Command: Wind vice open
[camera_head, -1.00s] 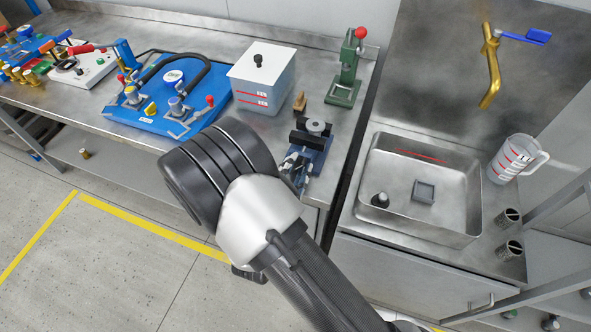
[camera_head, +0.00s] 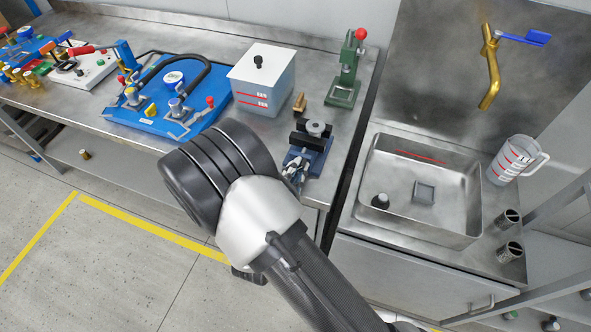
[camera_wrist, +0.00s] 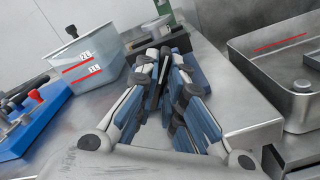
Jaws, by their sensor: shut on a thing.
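The vice (camera_head: 319,158) has a blue body and dark jaws and stands near the front right corner of the steel bench. A grey round part (camera_head: 317,127) sits at its jaws. My gripper (camera_head: 297,168) is at the vice's front end, partly hidden behind my arm in the head view. In the wrist view my gripper (camera_wrist: 164,78) has its fingers closed in on a dark, narrow part, apparently the vice handle (camera_wrist: 164,88). The handle's exact angle and the jaw gap are hard to make out. The vice body lies just beyond the fingertips there.
A lidded translucent tank (camera_head: 262,80) stands left of the vice, with a small brown block (camera_head: 299,102) between. A green press with a red knob (camera_head: 346,70) stands behind. A blue pump board (camera_head: 165,105) is farther left. A sink (camera_head: 425,190) lies to the right.

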